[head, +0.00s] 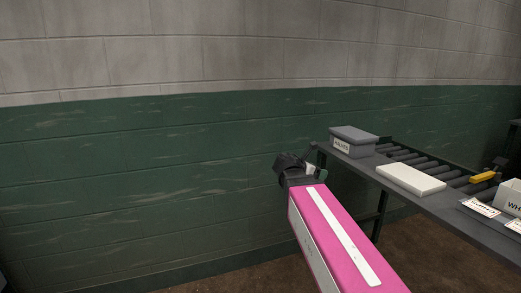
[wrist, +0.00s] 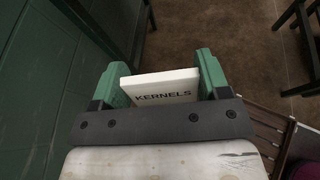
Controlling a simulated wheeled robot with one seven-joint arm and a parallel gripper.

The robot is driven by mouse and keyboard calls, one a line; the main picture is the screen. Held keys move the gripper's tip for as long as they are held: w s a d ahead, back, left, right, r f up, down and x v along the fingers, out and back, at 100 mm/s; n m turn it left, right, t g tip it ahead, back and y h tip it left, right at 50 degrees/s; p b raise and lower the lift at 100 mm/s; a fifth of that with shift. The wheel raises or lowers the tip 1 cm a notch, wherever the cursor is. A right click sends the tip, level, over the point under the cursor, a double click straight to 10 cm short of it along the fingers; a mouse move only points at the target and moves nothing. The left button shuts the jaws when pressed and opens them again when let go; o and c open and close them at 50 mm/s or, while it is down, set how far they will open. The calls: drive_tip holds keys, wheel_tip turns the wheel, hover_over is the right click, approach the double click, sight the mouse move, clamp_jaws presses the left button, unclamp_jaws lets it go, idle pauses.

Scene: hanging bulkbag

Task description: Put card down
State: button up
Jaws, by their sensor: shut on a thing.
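My gripper (wrist: 162,74) is shut on a white card (wrist: 160,88) printed KERNELS, held between its two green fingers. In the wrist view the card is over the brown floor, with nothing directly beneath it. In the head view my gripper (head: 316,172) is at the end of my pink arm, left of the table (head: 450,200) and near its far left end. Only a small pale bit of the card shows there, mostly hidden by the gripper.
On the table stand a grey lidded box (head: 355,141) with a label, a white slab (head: 411,179), a yellow-handled tool (head: 483,177), printed cards (head: 480,207) and a white box (head: 510,197). Rollers (head: 425,162) run along its back. A green wall (head: 130,180) is behind.

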drive_tip(key=s+a+f+n+t+y, duration=0.1)
drive_tip(key=s+a+f, duration=0.2)
drive_tip(key=f, duration=0.6)
drive_tip(key=shift+s+f+n, duration=0.3)
drive_tip(key=shift+s, duration=0.35)
drive_tip(key=shift+r, duration=0.1)
